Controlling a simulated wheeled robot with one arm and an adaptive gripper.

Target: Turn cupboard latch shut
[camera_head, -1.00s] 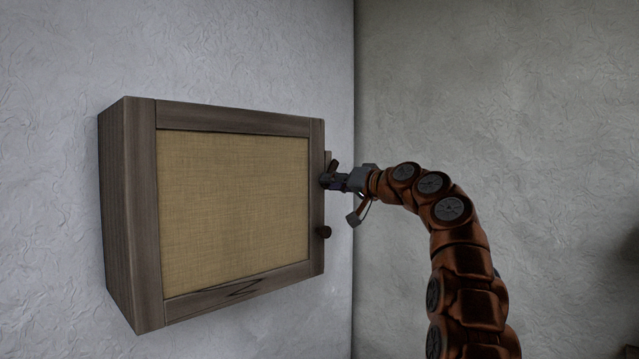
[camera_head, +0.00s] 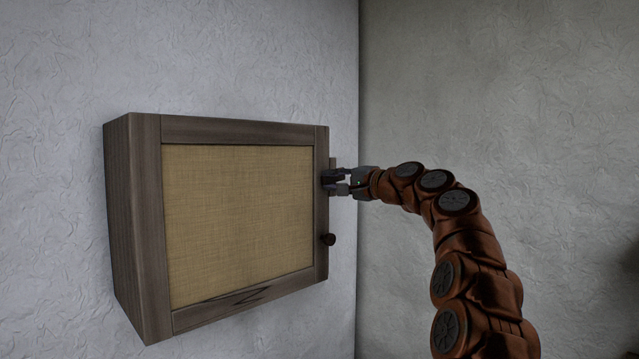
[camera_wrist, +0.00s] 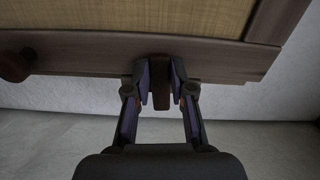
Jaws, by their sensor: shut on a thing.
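The cupboard (camera_head: 147,240) hangs on the wall, a dark wood frame around a woven tan door panel (camera_head: 240,220). The door looks closed against the frame. My gripper (camera_head: 330,182) is at the cupboard's right edge, above the knob. In the wrist view my gripper (camera_wrist: 160,88) is shut on the latch (camera_wrist: 161,96), a small dark wooden piece between the two fingers. The latch lies across the edge strip of the cupboard and sticks out past it. In the head view the fingers mostly hide the latch.
A round dark knob (camera_head: 328,239) sits below my gripper on the same side; it also shows at the left in the wrist view (camera_wrist: 14,66). A wall corner is just right of the cupboard. The space in front is free.

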